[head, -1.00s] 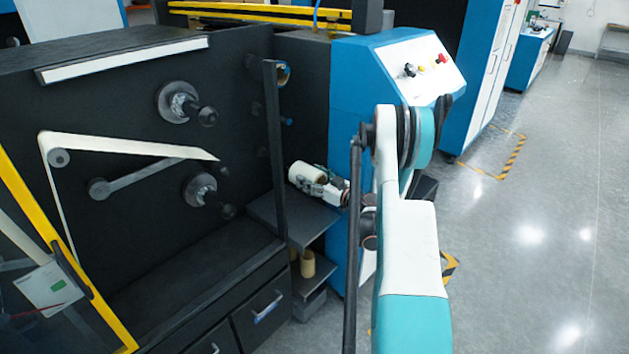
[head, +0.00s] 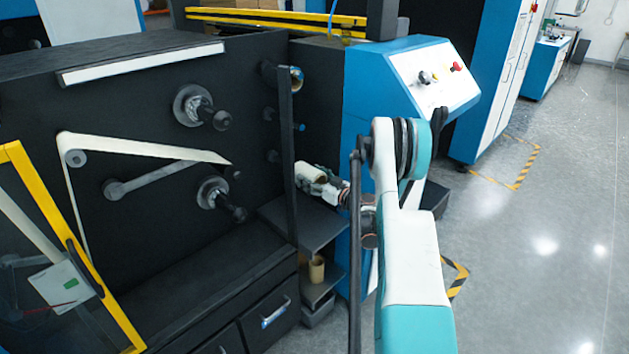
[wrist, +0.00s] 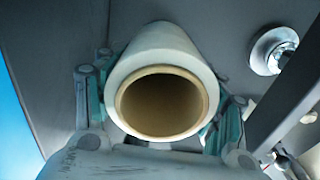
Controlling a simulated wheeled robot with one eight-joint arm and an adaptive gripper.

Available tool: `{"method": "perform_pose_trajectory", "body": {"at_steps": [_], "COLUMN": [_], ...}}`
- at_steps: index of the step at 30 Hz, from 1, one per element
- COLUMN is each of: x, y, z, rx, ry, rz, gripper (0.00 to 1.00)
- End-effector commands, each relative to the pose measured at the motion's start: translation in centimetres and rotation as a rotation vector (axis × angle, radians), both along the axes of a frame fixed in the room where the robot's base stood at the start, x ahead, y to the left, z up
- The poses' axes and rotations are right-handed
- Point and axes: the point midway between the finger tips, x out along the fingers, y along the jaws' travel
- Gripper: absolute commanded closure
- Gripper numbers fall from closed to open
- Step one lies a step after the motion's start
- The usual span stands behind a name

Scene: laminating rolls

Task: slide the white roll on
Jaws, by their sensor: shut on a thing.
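The white roll (head: 310,174) is held at the right end of the black machine, just right of an upright black post. My gripper (head: 314,178) is shut on it, with fingers on both sides. In the wrist view the roll (wrist: 166,45) is seen end-on, its tan hollow core facing the camera, between my gripper's fingers (wrist: 160,105). The machine front has an upper spindle (head: 205,110) and a lower spindle (head: 222,200), both bare and left of the post. The roll is apart from both.
The upright post (head: 288,160) stands between the roll and the spindles. A dark shelf (head: 310,228) lies below the roll, with a tan core (head: 317,268) on a lower shelf. A white web (head: 150,148) runs at the left. A blue cabinet (head: 365,90) stands at right.

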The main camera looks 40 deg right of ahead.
Motion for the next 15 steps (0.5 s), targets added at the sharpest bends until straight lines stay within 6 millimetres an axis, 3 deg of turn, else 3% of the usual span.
{"method": "perform_pose_trajectory", "body": {"at_steps": [15], "x": [2.8], "y": [0.2], "z": [0.0], "rx": [0.0], "ry": [0.0], "rz": [0.001], "gripper": [0.69]}}
